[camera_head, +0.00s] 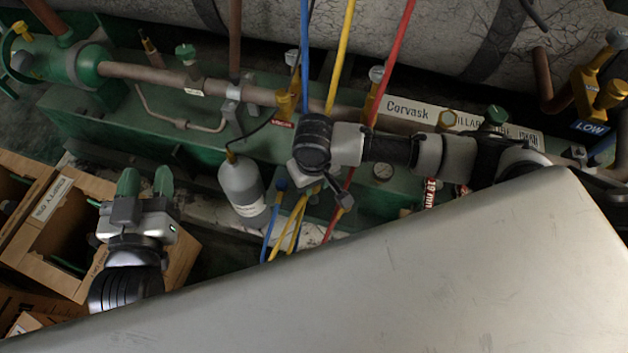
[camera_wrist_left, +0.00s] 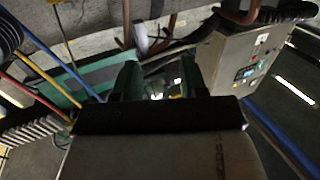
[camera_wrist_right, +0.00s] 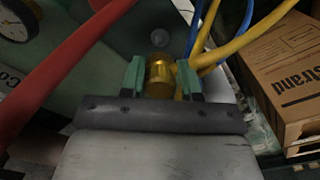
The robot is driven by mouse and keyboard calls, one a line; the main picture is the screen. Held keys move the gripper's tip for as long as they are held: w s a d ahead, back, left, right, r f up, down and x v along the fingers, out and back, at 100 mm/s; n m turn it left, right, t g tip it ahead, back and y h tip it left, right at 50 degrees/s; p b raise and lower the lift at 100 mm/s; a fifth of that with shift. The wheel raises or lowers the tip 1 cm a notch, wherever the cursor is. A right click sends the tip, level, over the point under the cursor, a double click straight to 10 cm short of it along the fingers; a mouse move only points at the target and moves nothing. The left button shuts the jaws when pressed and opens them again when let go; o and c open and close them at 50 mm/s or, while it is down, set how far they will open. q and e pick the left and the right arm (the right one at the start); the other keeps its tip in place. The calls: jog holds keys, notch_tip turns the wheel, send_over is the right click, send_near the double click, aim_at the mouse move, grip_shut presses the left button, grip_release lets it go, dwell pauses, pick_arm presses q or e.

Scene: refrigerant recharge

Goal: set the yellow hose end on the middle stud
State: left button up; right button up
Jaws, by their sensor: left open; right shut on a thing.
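My right gripper (camera_wrist_right: 160,82) is shut on the brass yellow hose end (camera_wrist_right: 159,76). The yellow hose (camera_wrist_right: 240,42) runs off to the upper right in the right wrist view. A pale round knob (camera_wrist_right: 160,38) shows just beyond the brass end; I cannot tell whether it is the middle stud or whether they touch. In the head view my right arm hides most of that gripper, above yellow hose lengths (camera_head: 290,222). My left gripper (camera_head: 146,182) is open and empty; its green fingers stand apart in the left wrist view (camera_wrist_left: 160,82).
A red hose (camera_wrist_right: 60,75) and blue hose (camera_head: 272,232) run close by. A pressure gauge (camera_head: 383,172) sits on the green unit.

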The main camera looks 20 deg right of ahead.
aim_at(314, 197)
jog(key=shift+f, duration=0.3)
jog(key=shift+f+b, duration=0.25)
jog(key=shift+b, duration=0.45)
jog(key=shift+f, duration=0.25)
pick_arm(q)
jog(key=shift+s+d+r+t+h, duration=0.2)
jog(key=shift+r+t+h, duration=0.15)
jog(key=shift+r+t, duration=0.55)
jog(key=shift+s+d+r+t+h, duration=0.15)
jog(key=shift+r+t+h, duration=0.15)
jog(key=shift+r+t, duration=0.6)
jog(key=shift+s+d+r+t+h, duration=0.1)
jog(key=shift+s+r+t+h, duration=0.2)
jog(key=shift+r+t, duration=0.6)
pick_arm(e)
jog(key=shift+f, duration=0.95)
pick_arm(q)
jog(key=shift+w+r, duration=0.1)
jog(key=shift+r, duration=0.15)
jog(key=shift+w+f+g, duration=0.1)
jog(key=shift+g, duration=0.2)
jog(key=shift+w+a+f+g+y+p, duration=0.15)
jog(key=shift+w+f+g+y+p, duration=0.1)
jog(key=shift+f+g, duration=0.4)
jog(key=shift+w+a+f+g+y+p, duration=0.1)
jog(key=shift+w+f+g+y+p, duration=0.1)
jog(key=shift+f+g, duration=0.45)
jog(key=shift+f, duration=0.2)
